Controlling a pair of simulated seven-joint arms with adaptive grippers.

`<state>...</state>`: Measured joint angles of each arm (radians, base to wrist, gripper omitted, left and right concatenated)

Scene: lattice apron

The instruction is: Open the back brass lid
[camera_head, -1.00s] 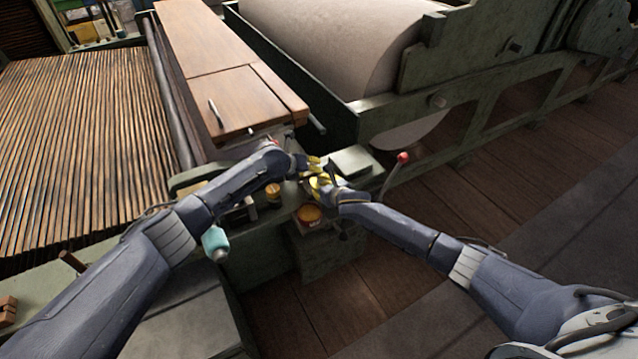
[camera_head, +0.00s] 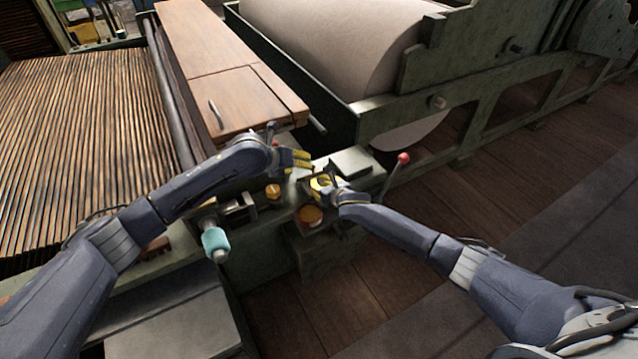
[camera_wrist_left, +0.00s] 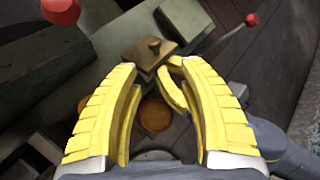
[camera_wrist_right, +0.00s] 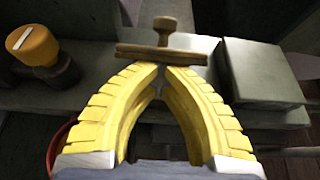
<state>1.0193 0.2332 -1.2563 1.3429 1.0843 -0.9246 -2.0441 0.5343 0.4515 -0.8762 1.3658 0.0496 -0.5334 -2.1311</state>
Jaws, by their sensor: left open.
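The brass lid is a square brown plate with a small knob on top; it shows in the left wrist view (camera_wrist_left: 148,54) and the right wrist view (camera_wrist_right: 190,55). My right gripper (camera_head: 322,182) is at the lid, its fingertips (camera_wrist_right: 160,67) almost meeting at the plate's near edge. I cannot tell whether they pinch it. In the head view the lid is mostly hidden by this gripper. My left gripper (camera_head: 305,160) is open and empty, left of and behind the right one; its spread fingers (camera_wrist_left: 128,72) show no object between them.
A round orange-brown pot (camera_head: 310,215) sits in front of the right gripper. An orange knob (camera_head: 273,192) stands to its left. A red-tipped lever (camera_head: 403,158) rises at the right. A flat grey-green block (camera_head: 350,160) lies behind. A teal handle (camera_head: 215,243) juts out front left.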

